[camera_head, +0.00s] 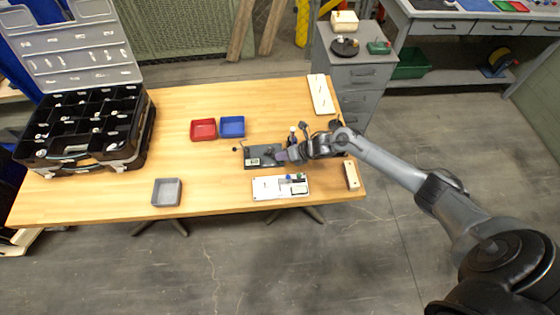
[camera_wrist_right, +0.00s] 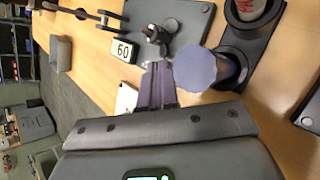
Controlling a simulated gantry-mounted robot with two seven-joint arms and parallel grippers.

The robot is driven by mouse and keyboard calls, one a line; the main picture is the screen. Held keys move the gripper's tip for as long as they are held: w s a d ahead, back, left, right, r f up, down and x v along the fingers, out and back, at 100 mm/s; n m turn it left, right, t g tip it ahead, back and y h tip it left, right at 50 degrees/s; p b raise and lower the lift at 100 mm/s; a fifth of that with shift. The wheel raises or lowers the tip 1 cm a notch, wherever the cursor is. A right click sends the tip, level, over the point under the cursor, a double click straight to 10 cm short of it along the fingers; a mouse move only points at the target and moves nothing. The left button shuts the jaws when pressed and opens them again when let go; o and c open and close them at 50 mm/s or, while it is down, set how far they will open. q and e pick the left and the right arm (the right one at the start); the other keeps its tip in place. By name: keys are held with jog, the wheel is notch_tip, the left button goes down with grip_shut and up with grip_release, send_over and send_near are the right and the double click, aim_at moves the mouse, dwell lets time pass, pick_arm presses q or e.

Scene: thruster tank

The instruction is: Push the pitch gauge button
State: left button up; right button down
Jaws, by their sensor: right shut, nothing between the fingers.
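A small digital gauge with a pale display reading 60 (camera_wrist_right: 123,50) shows in the right wrist view, beside a grey plate (camera_wrist_right: 185,18) with a black clamp. In the head view, its pale display (camera_head: 254,161) shows on the left part of a dark device on the table. I cannot make out a button on it. My right gripper (camera_head: 284,156) is at the right side of this device. In the right wrist view its fingers (camera_wrist_right: 157,84) are closed with nothing between them, apart from the gauge. My left gripper is not in view.
A white panel (camera_head: 268,188) with small fittings lies at the table's front. A pale purple round-topped object (camera_wrist_right: 195,69) and a black holder (camera_wrist_right: 250,35) stand close beside my right fingers. Red (camera_head: 203,130), blue (camera_head: 232,127) and grey (camera_head: 166,192) bins stand farther left.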

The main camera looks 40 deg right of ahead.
jog(key=shift+f, duration=0.25)
dwell(0.7)
jog(key=shift+r, duration=0.7)
jog(key=shift+r+p, duration=1.15)
jog(key=shift+r, duration=0.1)
notch_tip(320, 180, up, 4)
jog(key=shift+f+p, duration=0.25)
jog(key=shift+p, duration=0.9)
